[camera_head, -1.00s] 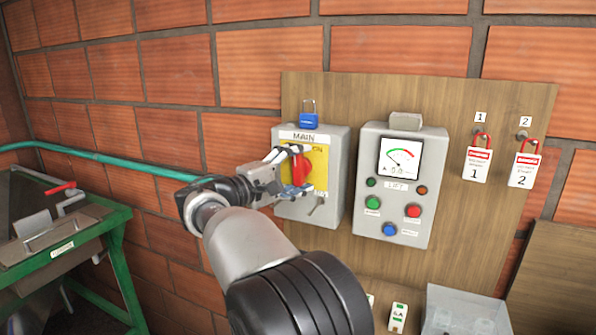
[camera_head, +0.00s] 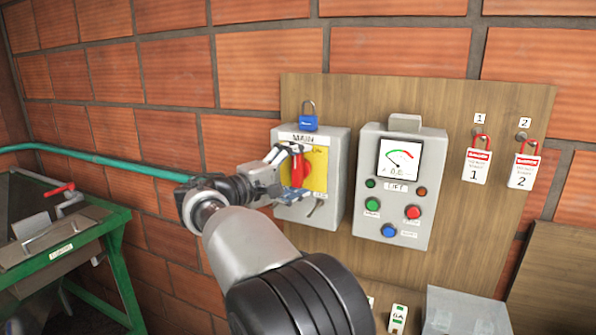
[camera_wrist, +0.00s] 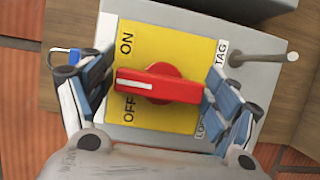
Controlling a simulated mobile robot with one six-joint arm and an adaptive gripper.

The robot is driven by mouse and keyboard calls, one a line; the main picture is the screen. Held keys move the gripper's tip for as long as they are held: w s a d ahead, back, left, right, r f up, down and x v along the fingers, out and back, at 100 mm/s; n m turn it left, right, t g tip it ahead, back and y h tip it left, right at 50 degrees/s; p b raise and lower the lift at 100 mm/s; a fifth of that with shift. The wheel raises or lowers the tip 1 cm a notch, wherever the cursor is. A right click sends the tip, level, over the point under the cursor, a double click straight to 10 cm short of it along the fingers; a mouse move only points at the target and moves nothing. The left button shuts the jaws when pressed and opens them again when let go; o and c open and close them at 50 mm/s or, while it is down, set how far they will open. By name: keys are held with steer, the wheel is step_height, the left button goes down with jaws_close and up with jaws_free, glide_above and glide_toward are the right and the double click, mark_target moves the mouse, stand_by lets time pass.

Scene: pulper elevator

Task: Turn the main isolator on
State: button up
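The main isolator (camera_head: 339,165) is a grey box with a yellow plate, labelled MAIN, on the wooden board. Its red handle (camera_wrist: 158,84) shows in the wrist view, and its white mark lies between the ON and OFF labels, somewhat nearer OFF. My gripper (camera_wrist: 159,90) is open around the handle, with one blue-padded finger beyond each end. The gaps are small, and I cannot tell whether either finger touches. In the head view my gripper (camera_head: 303,172) is in front of the plate and hides part of it.
A blue padlock (camera_head: 309,122) is at the isolator's top. The lift control box (camera_head: 402,212) stands close to the right. Two red tagged padlocks (camera_head: 476,165) hang further right. A green pipe (camera_head: 100,160) runs along the brick wall at left. A metal peg (camera_wrist: 265,58) sticks out beside TAG.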

steer(key=shift+o, duration=0.5)
steer(key=v, duration=1.2)
